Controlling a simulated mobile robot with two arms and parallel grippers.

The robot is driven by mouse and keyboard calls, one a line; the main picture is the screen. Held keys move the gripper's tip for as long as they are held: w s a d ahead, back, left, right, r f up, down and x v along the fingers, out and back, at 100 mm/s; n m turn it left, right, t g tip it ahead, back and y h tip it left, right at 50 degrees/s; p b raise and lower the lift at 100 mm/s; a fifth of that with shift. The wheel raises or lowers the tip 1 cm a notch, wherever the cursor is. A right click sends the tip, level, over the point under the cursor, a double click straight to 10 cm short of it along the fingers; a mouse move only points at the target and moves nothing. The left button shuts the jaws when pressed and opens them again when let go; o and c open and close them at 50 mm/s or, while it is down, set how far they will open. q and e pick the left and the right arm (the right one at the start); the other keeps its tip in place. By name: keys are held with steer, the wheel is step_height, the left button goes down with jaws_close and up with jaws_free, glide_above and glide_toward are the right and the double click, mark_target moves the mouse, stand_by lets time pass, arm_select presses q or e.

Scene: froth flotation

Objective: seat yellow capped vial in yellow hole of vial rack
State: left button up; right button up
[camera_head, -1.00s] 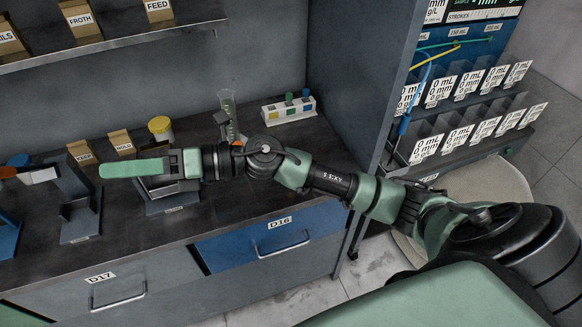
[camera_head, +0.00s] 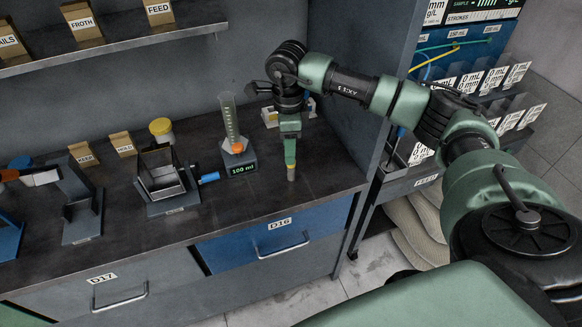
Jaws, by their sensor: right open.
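A small vial (camera_head: 291,175) with a dull yellow top stands upright on the dark counter, near its front edge above drawer D16. My right gripper (camera_head: 290,168) points straight down over it, with its green fingers at the vial's top. It is open, and I cannot tell whether the fingers touch the vial. The white vial rack (camera_head: 269,121) stands behind my right gripper and is mostly hidden. Its left end with a yellow mark shows, and a bit of its right end. My left gripper is not in view.
A metal open box (camera_head: 162,170) and a yellow-lidded jar (camera_head: 160,130) stand further left. A dark cabinet panel (camera_head: 345,75) rises on the right. The counter's front right is clear.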

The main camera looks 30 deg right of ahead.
mark_target(291, 170)
steer(key=f+p, duration=0.1)
steer(key=f, duration=0.1)
steer(key=s+f, duration=0.1)
steer(key=shift+d+f+p, duration=0.1)
steer(key=shift+f+p, duration=0.25)
steer(key=shift+w+f, duration=0.1)
steer(key=shift+f, duration=0.45)
jaws_close()
steer(key=shift+r, duration=0.2)
